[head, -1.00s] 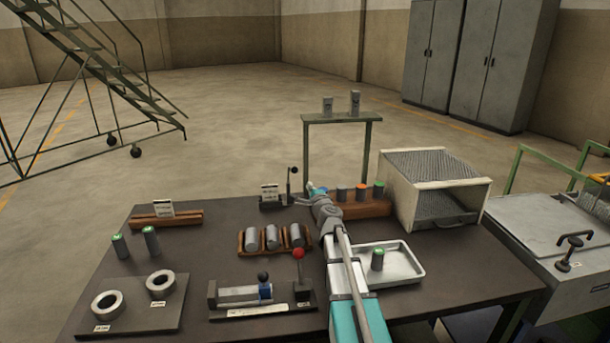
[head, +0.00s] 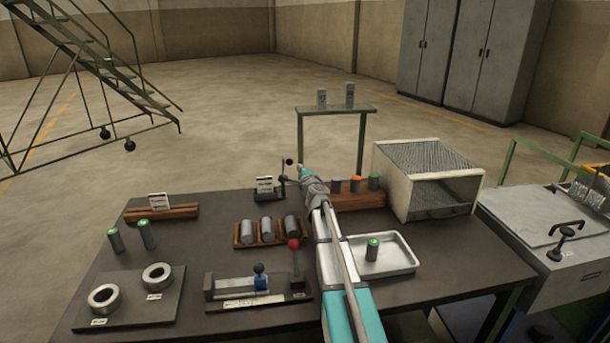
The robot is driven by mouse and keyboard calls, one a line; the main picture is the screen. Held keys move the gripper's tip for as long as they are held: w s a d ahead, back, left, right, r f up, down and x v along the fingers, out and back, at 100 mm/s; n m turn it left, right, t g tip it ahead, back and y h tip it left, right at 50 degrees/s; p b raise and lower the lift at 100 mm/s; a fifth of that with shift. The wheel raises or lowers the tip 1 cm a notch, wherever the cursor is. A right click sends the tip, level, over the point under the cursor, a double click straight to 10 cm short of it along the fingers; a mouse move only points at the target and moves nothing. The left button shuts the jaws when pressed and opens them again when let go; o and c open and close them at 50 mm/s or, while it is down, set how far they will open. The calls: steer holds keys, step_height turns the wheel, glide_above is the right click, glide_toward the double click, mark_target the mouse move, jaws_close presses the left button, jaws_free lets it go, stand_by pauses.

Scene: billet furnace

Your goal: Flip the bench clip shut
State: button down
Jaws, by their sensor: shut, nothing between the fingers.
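A small dark clip (head: 268,196) with a white label plate stands at the back edge of the bench, left of my arm. Its thin lever with a black ball knob (head: 289,161) stands upright at its right side. I take this to be the bench clip. My gripper (head: 285,179) is shut and empty, its tip right by the lever below the knob. I cannot tell whether it touches the lever. My wrist and forearm reach in from the front and hide the bench just right of the clip.
A metal tray (head: 405,258), a wooden block with colour-topped cylinders (head: 360,201) and a mesh-topped box (head: 400,190) are right of my arm.

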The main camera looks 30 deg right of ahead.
steer(key=shift+w+d, duration=0.2)
steer(key=shift+w, duration=1.15)
